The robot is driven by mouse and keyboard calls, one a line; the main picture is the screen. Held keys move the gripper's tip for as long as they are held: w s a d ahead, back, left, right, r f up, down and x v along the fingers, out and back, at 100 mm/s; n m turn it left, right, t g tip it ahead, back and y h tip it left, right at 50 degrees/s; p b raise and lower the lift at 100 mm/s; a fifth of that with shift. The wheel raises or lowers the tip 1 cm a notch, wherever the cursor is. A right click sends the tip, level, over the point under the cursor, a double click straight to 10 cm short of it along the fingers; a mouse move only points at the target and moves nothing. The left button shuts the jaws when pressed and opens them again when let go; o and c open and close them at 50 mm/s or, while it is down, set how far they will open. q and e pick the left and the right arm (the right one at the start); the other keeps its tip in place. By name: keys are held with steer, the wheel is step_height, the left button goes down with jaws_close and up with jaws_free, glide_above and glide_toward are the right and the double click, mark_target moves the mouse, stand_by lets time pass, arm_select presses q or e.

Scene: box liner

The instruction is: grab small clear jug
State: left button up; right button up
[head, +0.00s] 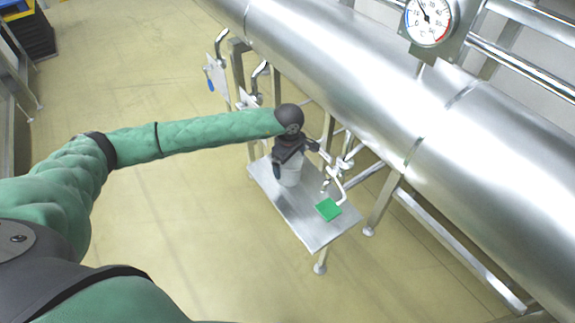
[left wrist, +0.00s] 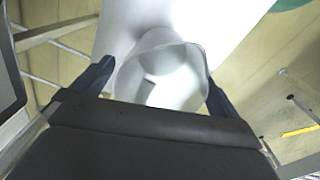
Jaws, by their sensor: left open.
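The small clear jug (head: 290,174) stands on a small metal shelf (head: 309,226) in the head view, partly hidden by my left gripper. In the left wrist view the jug (left wrist: 165,75) shows its round rim and pale inside, between the two dark fingers. My left gripper (head: 283,167) is above and around the jug, at the end of my green-sleeved arm. Its fingers (left wrist: 158,82) are open, one on each side of the jug. Whether either finger touches it I cannot tell. My right gripper is not in view.
A green square (head: 328,209) lies on the shelf near a thin tap-like pipe (head: 341,184). A large steel pipe (head: 370,75) with a round gauge (head: 428,22) runs behind and above the shelf. Metal legs and rails stand beside it.

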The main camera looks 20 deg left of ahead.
arm_select(q)
steer(key=shift+f, duration=0.3)
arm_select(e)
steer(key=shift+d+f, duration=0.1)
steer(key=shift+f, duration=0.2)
arm_select(q)
steer(key=c, duration=0.9)
steer(key=shift+r, duration=0.1)
